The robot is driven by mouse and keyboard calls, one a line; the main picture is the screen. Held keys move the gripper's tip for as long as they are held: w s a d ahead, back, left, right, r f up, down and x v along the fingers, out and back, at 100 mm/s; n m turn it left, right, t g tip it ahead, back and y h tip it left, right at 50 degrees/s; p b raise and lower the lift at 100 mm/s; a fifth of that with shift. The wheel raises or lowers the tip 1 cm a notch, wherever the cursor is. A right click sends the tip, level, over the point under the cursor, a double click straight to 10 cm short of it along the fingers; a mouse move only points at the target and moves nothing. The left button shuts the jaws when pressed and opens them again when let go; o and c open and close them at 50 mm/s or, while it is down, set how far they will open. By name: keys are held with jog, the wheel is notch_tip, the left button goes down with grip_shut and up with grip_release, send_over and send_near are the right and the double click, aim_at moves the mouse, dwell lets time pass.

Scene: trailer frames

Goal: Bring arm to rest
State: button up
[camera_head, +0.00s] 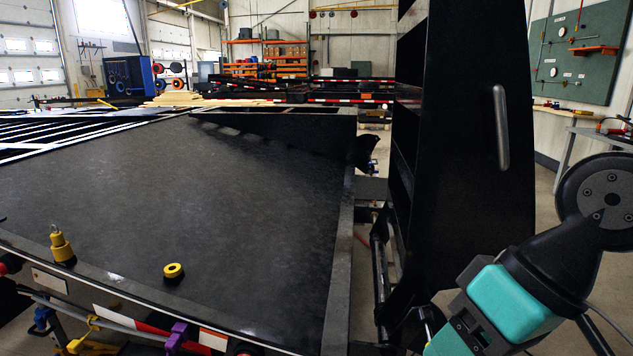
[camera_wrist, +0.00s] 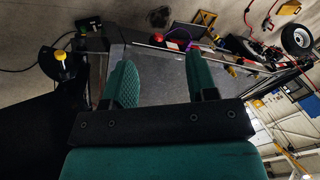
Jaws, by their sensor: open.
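My gripper (camera_wrist: 159,62) shows in the wrist view with its two green, textured fingers spread apart. The space between them is empty, with a dark grey surface behind it. In the head view, the teal and black end of my arm is at the lower right, in front of a tall black upright panel (camera_head: 480,130). It points down and to the left, and the fingertips are not visible there. My arm appears bent, and no object is held.
A dark trailer deck (camera_head: 200,190) fills the left and middle. A yellow fitting (camera_head: 61,245) and a yellow-black ring (camera_head: 173,271) stand near its front edge. A purple part (camera_head: 179,336) is below that edge. A workbench (camera_head: 590,135) stands at right.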

notch_tip(320, 180, up, 12)
jog(key=s+n+h+p, duration=0.1)
jog(key=s+n+p, duration=0.1)
jog(key=p, duration=1)
jog(key=shift+s+d+r+g+p, duration=0.25)
jog(key=shift+s+d+g+p, duration=0.1)
jog(key=shift+d+p, duration=0.1)
